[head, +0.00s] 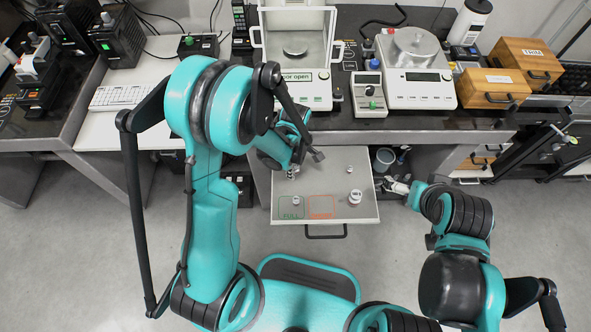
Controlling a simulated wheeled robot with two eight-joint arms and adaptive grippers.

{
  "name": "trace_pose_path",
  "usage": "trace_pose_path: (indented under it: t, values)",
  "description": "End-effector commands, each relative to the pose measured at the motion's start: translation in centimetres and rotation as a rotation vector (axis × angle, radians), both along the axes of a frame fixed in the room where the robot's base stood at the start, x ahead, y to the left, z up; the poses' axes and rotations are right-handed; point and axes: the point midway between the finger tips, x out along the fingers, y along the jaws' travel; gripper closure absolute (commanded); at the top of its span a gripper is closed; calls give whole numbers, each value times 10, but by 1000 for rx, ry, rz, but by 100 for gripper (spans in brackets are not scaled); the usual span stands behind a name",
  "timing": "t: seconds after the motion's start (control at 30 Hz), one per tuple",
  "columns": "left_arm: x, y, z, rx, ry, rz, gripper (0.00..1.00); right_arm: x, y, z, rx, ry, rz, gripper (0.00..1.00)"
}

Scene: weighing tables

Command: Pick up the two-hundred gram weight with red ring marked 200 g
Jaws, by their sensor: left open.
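An open drawer (335,166) below the bench holds several small metal weights. The largest visible weight (355,197), with a light band bearing dark and reddish marking, stands at the drawer's right. Its marking is too small to read, so I cannot tell if it is the 200 g one. A smaller weight (350,169) stands behind it, and another (296,200) is in the green-outlined area. My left gripper (304,164) is open over the drawer's back left, close to small metal pieces there. My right gripper (397,187) is beside the drawer's right edge; its jaws are unclear.
A balance with a glass-walled chamber (318,90) and a white balance with a round pan (425,88) stand on the bench. Wooden boxes (493,87) are at right. The drawer floor has green and orange outlines at front left. Its middle is mostly clear.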

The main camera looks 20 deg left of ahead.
Motion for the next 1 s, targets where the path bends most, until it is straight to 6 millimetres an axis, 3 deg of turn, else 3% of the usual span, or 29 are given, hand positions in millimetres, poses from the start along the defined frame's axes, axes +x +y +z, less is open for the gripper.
trace_pose_path:
  t: [0.03, 0.2, 0.63, 0.77, 0.9, 1.0]
  values:
    - [0, 0, 0, 0, 0, 0, 57, 0, 0, 0, 0, 0, 0, 0]
    - [0, 0, 1, 0, 0, 0, 100, 0, 0, 0, 0, 0, 0, 0]
    - [0, 0, 7, 0, 0, 0, 100, 0, 0, 4, 0, 0, 0, 0]
    - [0, 0, 21, 0, 0, 0, 100, 0, 0, 12, 0, 0, 0, 0]
    - [0, 0, 48, 0, 0, 0, 100, 0, 0, 27, 0, 0, 0, 0]
    - [-17, -18, 59, 0, 0, -6, 100, 0, 0, 34, 0, 0, 0, 0]
